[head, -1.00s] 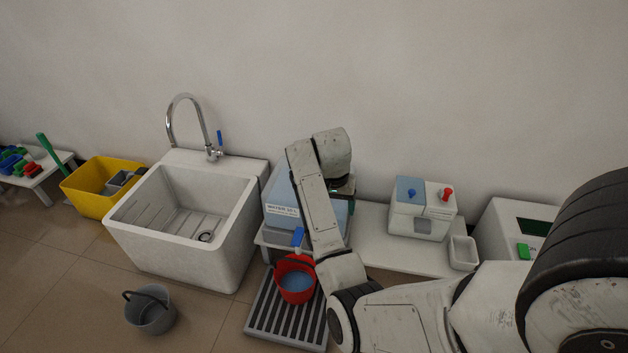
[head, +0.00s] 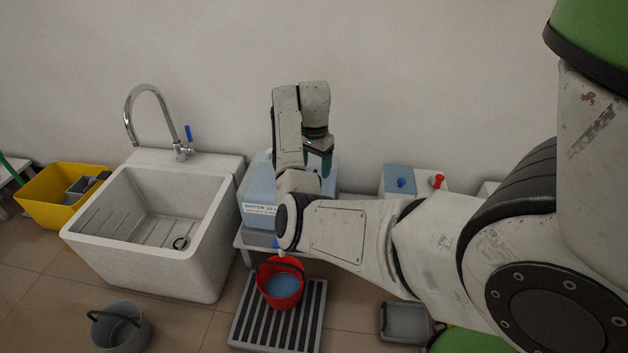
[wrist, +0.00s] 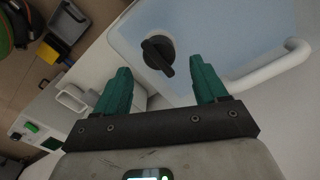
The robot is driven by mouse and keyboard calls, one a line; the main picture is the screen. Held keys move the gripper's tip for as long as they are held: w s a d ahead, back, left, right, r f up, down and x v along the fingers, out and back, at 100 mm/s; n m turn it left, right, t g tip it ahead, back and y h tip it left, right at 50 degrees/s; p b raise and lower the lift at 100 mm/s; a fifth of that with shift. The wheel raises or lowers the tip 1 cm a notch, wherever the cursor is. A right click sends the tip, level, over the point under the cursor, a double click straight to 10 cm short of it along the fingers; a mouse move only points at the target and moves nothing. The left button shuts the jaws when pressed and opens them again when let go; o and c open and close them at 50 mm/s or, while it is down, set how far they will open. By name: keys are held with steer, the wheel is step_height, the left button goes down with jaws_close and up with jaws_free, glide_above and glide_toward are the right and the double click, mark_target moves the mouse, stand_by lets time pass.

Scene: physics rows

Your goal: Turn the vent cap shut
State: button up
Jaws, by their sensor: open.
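The blue water container (head: 258,194) stands on a small stand beside the sink, partly hidden behind my arm. In the wrist view its pale blue top (wrist: 215,30) shows, with the black vent cap (wrist: 158,55) and its raised grip bar lying slantwise. A white handle (wrist: 270,68) is to the right of the cap. My gripper (wrist: 163,78) is open, its two green fingers apart and empty. The cap appears between and just beyond the fingertips; I see no contact. In the head view my gripper (head: 321,160) hangs over the container, and the cap is hidden there.
A red bucket (head: 281,283) with water sits on a slatted grate (head: 245,325) in front of the container. The sink (head: 140,245) is to the left, with a grey bucket (head: 120,328) on the floor. A blue-and-white box with knobs (head: 401,181) stands at right.

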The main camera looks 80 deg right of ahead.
steer(key=shift+f+b, duration=0.7)
steer(key=shift+f, duration=1.55)
steer(key=shift+a+r, duration=0.1)
steer(key=c, duration=1.1)
